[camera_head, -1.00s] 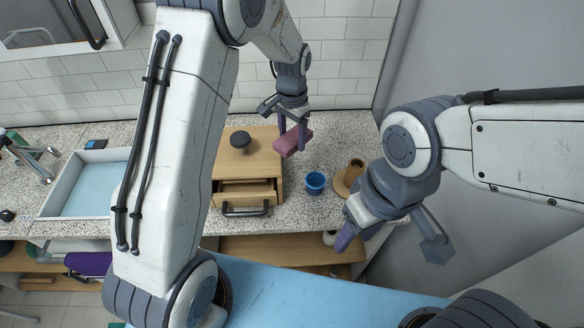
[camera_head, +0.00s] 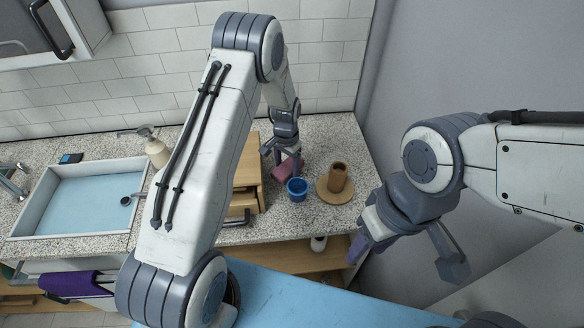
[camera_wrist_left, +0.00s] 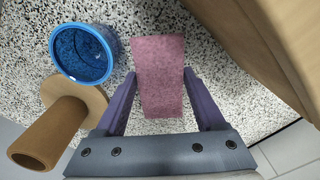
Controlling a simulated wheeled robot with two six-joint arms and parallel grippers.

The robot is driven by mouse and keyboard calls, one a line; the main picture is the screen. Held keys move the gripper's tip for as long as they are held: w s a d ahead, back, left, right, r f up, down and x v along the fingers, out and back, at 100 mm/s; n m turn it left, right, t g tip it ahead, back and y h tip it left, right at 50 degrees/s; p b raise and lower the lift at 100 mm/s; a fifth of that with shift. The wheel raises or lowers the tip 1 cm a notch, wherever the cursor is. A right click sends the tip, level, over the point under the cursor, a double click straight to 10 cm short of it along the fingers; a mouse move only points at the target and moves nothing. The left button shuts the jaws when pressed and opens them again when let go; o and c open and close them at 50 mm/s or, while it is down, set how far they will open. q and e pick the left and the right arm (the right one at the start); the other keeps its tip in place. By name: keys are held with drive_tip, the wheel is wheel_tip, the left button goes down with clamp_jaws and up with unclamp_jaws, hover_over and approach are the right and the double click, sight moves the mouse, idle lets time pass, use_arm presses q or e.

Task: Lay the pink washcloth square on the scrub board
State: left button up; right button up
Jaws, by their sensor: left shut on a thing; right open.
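The pink washcloth (camera_head: 283,172) is a folded, rectangular piece. My left gripper (camera_head: 286,158) is shut on it low over the speckled counter, just behind the blue cup. In the left wrist view the washcloth (camera_wrist_left: 160,75) shows between the two purple fingers (camera_wrist_left: 163,108), with counter around it. I cannot tell whether it touches the counter. My right gripper (camera_head: 366,243) is open and empty, in front of the counter's right end. I cannot make out a scrub board in either view.
A blue cup (camera_head: 297,190) and a brown peg on a round base (camera_head: 337,178) stand close by; the cup also shows in the left wrist view (camera_wrist_left: 84,53). A wooden drawer box (camera_head: 248,170) is partly behind my left arm. A sink (camera_head: 88,197) is at left.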

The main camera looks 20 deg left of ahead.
use_arm(q)
drive_tip(key=shift+d+f, duration=0.1)
drive_tip(key=shift+f, duration=0.5)
drive_tip(key=shift+f, duration=0.1)
drive_tip(key=shift+f, duration=0.15)
drive_tip(key=o, duration=1.3)
